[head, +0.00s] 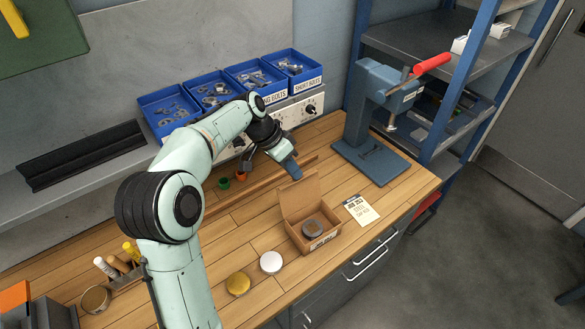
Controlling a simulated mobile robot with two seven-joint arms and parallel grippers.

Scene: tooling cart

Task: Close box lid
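A small open cardboard box (326,241) stands near the front edge of the wooden workbench in the head view. Its lid (300,195) stands up at the back, and a dark grey part (312,227) lies inside. My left gripper (292,173) is just behind and above the raised lid, pointing down toward it. Its fingers look close together, but I cannot tell whether they are open or shut, or whether they touch the lid. My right gripper is not in view.
A blue press (372,100) with a red handle stands behind and right of the box. A printed card (361,209) lies beside the box. A white disc (271,262) and a yellow disc (238,283) lie to its left. Blue bins (170,110) line the back shelf.

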